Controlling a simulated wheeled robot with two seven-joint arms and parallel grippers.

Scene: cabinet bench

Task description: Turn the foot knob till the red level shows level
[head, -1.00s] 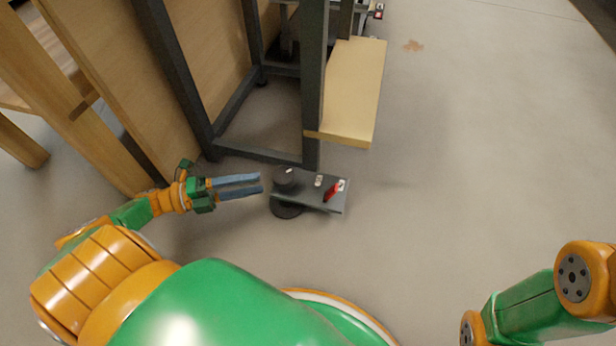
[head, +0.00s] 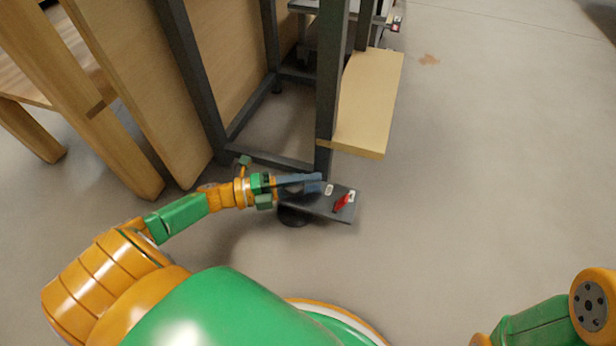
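A dark grey plate (head: 325,207) stands low over the floor by the bench frame's near foot. A red level (head: 343,202) lies on its right part, with a small pale piece (head: 329,189) beside it. The dark foot knob at the plate's left end is mostly hidden behind my fingers. A dark round foot (head: 293,216) shows under that end. My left gripper (head: 316,183) reaches in from the left, its blue-grey fingers over the knob's place. I cannot tell whether they touch or grip it. The level's reading is too small to make out. My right gripper is out of view.
The dark metal bench frame (head: 326,90) rises just behind the plate, with a pale wooden board (head: 368,100) jutting out to its right. Wooden panels and legs (head: 110,130) stand at the left. The floor (head: 480,180) to the right is clear.

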